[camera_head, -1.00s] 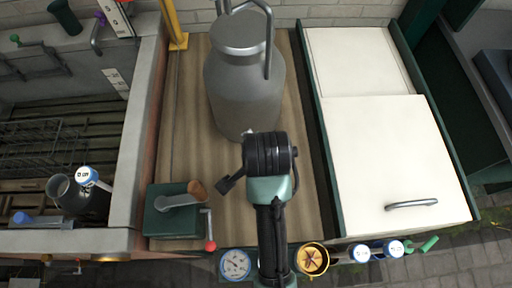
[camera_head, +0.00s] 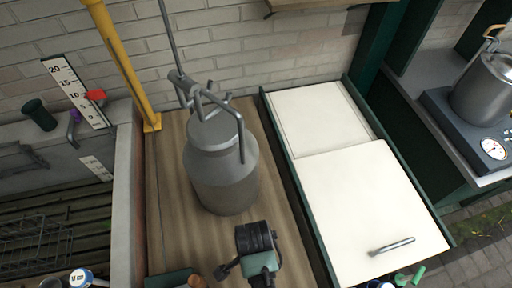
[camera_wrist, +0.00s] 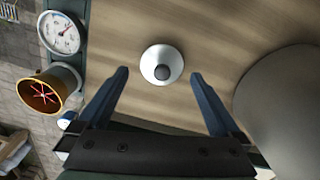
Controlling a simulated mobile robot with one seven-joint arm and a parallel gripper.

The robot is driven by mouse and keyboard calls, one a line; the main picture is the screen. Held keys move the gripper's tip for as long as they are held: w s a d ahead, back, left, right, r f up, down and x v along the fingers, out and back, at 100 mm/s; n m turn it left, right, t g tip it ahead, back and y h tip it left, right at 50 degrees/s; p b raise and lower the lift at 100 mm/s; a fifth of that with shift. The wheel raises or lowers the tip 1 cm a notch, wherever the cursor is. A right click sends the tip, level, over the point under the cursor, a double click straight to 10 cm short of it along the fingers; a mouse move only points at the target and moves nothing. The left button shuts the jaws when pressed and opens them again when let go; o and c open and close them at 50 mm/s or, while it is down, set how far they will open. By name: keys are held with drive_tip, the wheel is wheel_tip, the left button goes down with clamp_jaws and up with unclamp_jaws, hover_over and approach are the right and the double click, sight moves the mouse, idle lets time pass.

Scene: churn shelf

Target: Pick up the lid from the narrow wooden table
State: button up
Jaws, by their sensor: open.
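The fingers do not visibly touch the lid. In the head view my wrist is at the bottom over the wooden table (camera_head: 170,215), and neither the lid nor the finger tips can be made out there.
A tall grey metal churn (camera_head: 222,175) stands on the wooden table; its rounded side (camera_wrist: 290,105) fills the wrist view's right. A white-topped cabinet (camera_head: 365,205) is to the right. A yellow post (camera_head: 122,60) rises at the back left. A gauge (camera_wrist: 60,33) and brass cup (camera_wrist: 45,92) edge the table.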

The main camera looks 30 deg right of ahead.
drive_tip(key=shift+w+d+f, duration=0.1)
drive_tip(key=shift+d+f, duration=0.05)
drive_tip(key=shift+f, duration=1.15)
drive_tip(key=shift+w+d+f, duration=0.1)
drive_tip(key=shift+f, duration=1.15)
drive_tip(key=c, duration=1.2)
